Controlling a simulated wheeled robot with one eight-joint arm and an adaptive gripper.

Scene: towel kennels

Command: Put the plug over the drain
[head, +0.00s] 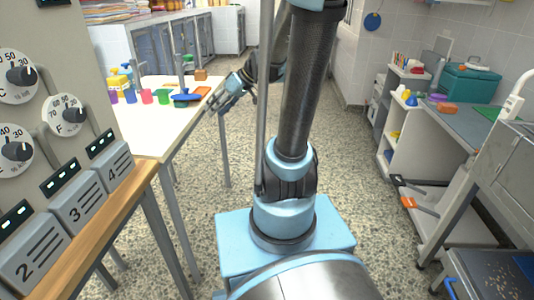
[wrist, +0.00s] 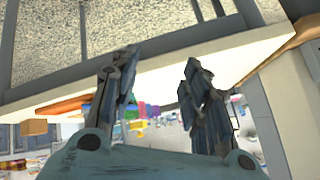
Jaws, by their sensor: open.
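My gripper (head: 226,96) is beside the right edge of the white table in the head view. Its two dark fingers are apart with nothing between them; the gripper also shows in the wrist view (wrist: 157,82). I cannot pick out a plug or a drain in either view. A grey steel unit (head: 510,160) with a white tap-like fitting stands at the right in the head view, and its inside is mostly out of sight.
The white table (head: 130,135) holds several coloured cups, a blue item (head: 186,98) and an orange-red item (head: 203,92). A control panel (head: 50,120) stands close at left. A shelf unit (head: 400,120) is at right. Speckled floor (head: 365,200) is open between.

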